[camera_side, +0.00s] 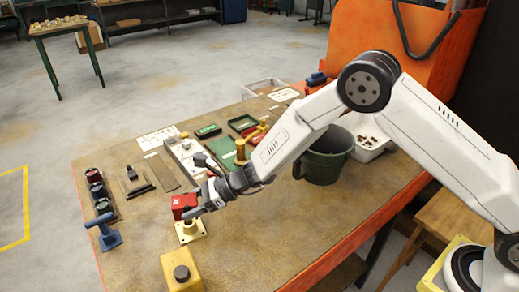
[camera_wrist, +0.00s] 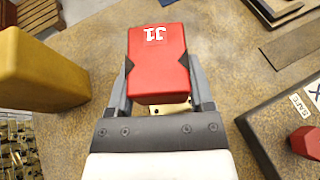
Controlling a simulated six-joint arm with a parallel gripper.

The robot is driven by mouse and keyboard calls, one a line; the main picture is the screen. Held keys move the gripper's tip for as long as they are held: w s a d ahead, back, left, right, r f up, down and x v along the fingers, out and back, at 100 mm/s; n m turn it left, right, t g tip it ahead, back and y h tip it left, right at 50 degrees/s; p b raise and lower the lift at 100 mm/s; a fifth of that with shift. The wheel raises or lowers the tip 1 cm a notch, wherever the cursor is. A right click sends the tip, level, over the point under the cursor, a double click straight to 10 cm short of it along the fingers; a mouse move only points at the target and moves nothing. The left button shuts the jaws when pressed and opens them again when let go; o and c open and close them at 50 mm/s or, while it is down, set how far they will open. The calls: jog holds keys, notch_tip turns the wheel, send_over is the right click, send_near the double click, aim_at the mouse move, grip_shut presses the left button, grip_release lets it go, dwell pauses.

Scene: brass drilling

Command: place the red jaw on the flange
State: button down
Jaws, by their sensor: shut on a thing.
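The red jaw (camera_wrist: 157,82), a block marked "J1", is gripped between the two fingers of my gripper (camera_wrist: 160,90) in the wrist view. In the side view the red jaw (camera_side: 184,204) is at the end of my gripper (camera_side: 196,208), over the cream flange (camera_side: 190,231). In the wrist view only a small edge of the flange (camera_wrist: 182,107) shows below the jaw; the rest is hidden. I cannot tell whether the jaw touches the flange.
A yellow block with a dark knob (camera_side: 182,276) stands close in front of the flange. A blue clamp-like tool (camera_side: 106,232) is to the left. A green bucket (camera_side: 325,158) stands to the right under my arm. Bare table lies right of the flange.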

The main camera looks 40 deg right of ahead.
aim_at(193, 221)
jog(key=shift+w+a+f, duration=0.1)
jog(key=shift+w+f, duration=0.15)
jog(key=shift+f, duration=1.5)
grip_release()
jog(key=shift+f, duration=0.2)
jog(key=shift+r, duration=0.2)
jog(key=v, duration=1.2)
jog(key=shift+s, duration=0.1)
jog(key=shift+s, duration=0.1)
